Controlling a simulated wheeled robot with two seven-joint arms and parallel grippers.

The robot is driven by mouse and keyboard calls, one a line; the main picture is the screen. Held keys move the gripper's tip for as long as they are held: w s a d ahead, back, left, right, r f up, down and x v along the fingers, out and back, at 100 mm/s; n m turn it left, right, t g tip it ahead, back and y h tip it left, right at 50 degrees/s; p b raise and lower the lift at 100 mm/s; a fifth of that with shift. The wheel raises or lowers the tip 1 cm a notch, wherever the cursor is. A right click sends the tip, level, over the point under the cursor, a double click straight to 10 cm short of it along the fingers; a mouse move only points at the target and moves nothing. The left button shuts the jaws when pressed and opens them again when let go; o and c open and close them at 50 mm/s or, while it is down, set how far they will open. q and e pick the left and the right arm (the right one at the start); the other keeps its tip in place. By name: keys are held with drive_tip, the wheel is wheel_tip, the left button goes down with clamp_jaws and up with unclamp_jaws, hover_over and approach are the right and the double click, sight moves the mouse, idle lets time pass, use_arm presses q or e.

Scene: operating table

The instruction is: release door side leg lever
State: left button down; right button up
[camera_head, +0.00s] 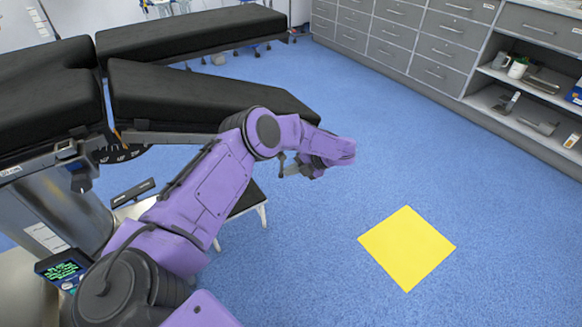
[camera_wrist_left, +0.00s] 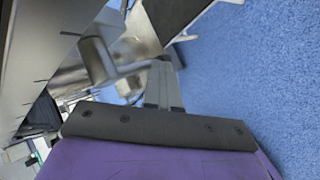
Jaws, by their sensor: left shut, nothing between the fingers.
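The operating table has two black leg pads, a far one (camera_head: 190,32) and a near one (camera_head: 200,93). My left gripper (camera_head: 287,168) is beyond the near pad's front edge, low beside its outer end. In the left wrist view my left gripper (camera_wrist_left: 165,68) has its fingers together with nothing held. A metal cylinder and bracket (camera_wrist_left: 97,62) under the table show just left of the fingertips; I cannot tell whether they touch. I cannot make out the leg lever for certain in either view. My right gripper is not in view.
A yellow square (camera_head: 407,247) lies on the blue floor at the right. Grey drawer cabinets (camera_head: 390,45) and shelves (camera_head: 540,90) line the back right. A low step stool (camera_head: 247,200) stands behind my left arm. Floor between table and cabinets is open.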

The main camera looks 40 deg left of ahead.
use_arm(q)
drive_tip(key=w+d+f+v, duration=0.1)
drive_tip(key=d+f+v, duration=0.1)
drive_tip(key=v, duration=1.1)
wheel_tip(320, 180, up, 9)
drive_tip(key=a+m+t, duration=0.2)
drive_tip(key=a+m, duration=0.1)
drive_tip(key=m, duration=0.2)
drive_tip(key=s+a+f+m+h+b, duration=0.1)
drive_tip(key=s+a+f+m, duration=0.1)
drive_tip(key=a+f+m, duration=0.2)
drive_tip(key=s+a+f+m+t+h+b, duration=0.1)
drive_tip(key=a+f+m, duration=0.3)
drive_tip(key=f+m, duration=0.6)
drive_tip(key=shift+s+f+m+t+b, duration=0.25)
drive_tip(key=shift+s+m+b, duration=0.3)
drive_tip(key=shift+m, duration=5.25)
